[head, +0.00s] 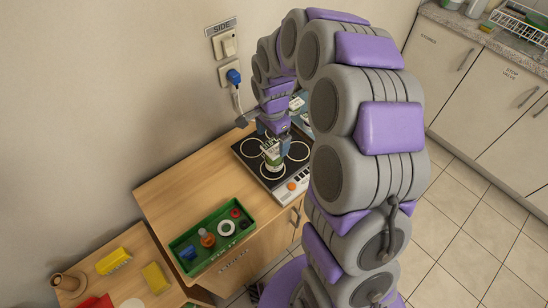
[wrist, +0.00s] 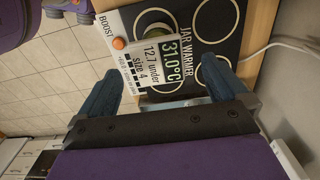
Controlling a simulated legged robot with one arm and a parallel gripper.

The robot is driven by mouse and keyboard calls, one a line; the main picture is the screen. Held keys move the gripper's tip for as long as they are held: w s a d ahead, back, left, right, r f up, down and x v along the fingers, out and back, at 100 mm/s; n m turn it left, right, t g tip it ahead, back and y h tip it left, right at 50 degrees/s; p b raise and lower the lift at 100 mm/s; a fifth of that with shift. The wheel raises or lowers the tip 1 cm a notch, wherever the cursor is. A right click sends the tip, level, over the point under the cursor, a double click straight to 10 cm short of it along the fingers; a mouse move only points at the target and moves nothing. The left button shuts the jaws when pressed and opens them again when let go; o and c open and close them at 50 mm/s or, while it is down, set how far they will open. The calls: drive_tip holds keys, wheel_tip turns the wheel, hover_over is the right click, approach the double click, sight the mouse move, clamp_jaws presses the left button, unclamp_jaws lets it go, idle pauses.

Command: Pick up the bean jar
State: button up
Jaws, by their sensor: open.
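A small jar with a white and green label (head: 272,160) stands on the black jar warmer (head: 250,150). I cannot read its contents. In the wrist view the round greenish jar top (wrist: 155,22) shows beyond the gap between my fingers, partly hidden by tags reading "31.0°C" and "12.7 under size 4". My gripper (wrist: 163,68) is open and empty, its two dark blue fingers spread wide. In the head view my gripper (head: 274,135) is just above and behind the jar, and its fingers are hard to make out.
A green tray (head: 180,242) with several small items sits on the wooden counter. Yellow blocks (head: 113,261) lie on a lower surface at left. A blue plug (head: 233,76) and cord hang on the wall behind the warmer. Another labelled item (head: 297,104) shows partly behind my arm.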

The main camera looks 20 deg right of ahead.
sight(274, 152)
drive_tip(key=shift+d+f+b, duration=0.15)
drive_tip(key=shift+f+b, duration=0.4)
drive_tip(key=shift+f, duration=1.45)
drive_tip(key=shift+d+f+b, duration=0.15)
drive_tip(key=shift+f+b, duration=0.35)
drive_tip(key=shift+f, duration=1.45)
drive_tip(key=shift+c, duration=0.2)
